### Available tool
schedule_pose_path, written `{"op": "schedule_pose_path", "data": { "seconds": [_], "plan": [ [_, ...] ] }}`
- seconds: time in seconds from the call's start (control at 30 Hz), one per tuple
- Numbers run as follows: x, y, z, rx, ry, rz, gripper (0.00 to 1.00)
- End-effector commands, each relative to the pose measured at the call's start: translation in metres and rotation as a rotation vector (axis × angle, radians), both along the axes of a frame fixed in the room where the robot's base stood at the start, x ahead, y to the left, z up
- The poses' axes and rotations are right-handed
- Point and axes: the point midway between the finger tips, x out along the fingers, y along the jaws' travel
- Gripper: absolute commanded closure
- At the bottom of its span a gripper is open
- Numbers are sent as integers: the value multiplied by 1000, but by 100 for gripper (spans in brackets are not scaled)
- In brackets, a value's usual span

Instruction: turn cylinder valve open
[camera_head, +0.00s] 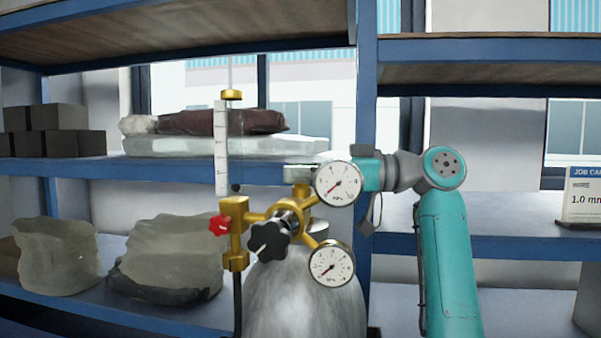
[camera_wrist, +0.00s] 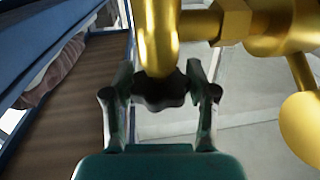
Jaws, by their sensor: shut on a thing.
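A grey gas cylinder (camera_head: 305,305) stands in front of the shelves, with a brass valve and regulator on top. In the wrist view, a dark lobed valve handwheel (camera_wrist: 160,92) sits below a brass valve body (camera_wrist: 158,40). My gripper (camera_wrist: 161,84) has one finger on each side of the handwheel and is shut on it. In the head view, my gripper reaches in from the right behind the upper gauge (camera_head: 338,184), which hides its fingertips and the handwheel. How far the handwheel is turned cannot be told.
The regulator carries a lower gauge (camera_head: 332,266), a black star knob (camera_head: 268,243), a red knob (camera_head: 220,226) and a clear flow tube (camera_head: 221,150). Both needles point lower left. Blue shelving (camera_head: 366,90) stands close behind, holding dark boxes (camera_head: 55,130) and wrapped bundles (camera_head: 170,270).

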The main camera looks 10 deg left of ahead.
Motion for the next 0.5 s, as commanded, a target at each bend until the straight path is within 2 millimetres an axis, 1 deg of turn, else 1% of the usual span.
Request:
{"op": "schedule_pose_path", "data": {
  "seconds": [0.2,0.5],
  "plan": [
    [1,0,1,1,2,167,78],
    [0,0,0,0,1,322,78]
  ]
}}
